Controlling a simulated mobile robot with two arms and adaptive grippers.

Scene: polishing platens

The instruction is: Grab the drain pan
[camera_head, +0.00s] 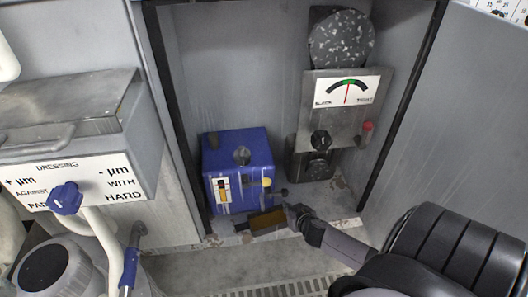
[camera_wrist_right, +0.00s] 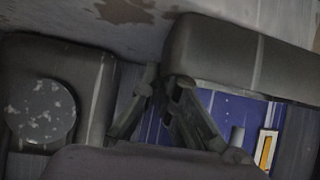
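A small narrow pan with a brown inside and dark rim, which I take as the drain pan (camera_head: 266,221), is low in the cabinet, in front of the blue box. My right gripper (camera_head: 292,213) reaches in from the right and is at the pan's right end. In the right wrist view the two fingertips (camera_wrist_right: 164,77) are close together at the end of a long grey bar, probably the pan (camera_wrist_right: 235,62). Whether they touch or pinch it I cannot tell. My left gripper is in neither view.
The blue box (camera_head: 236,160) with a gauge and valves stands behind the pan. A grey metal unit with a dial (camera_head: 345,95) stands to its right. Cabinet side walls flank the opening. A slotted ledge (camera_head: 280,289) runs below, and a dressing panel (camera_head: 85,180) juts out at left.

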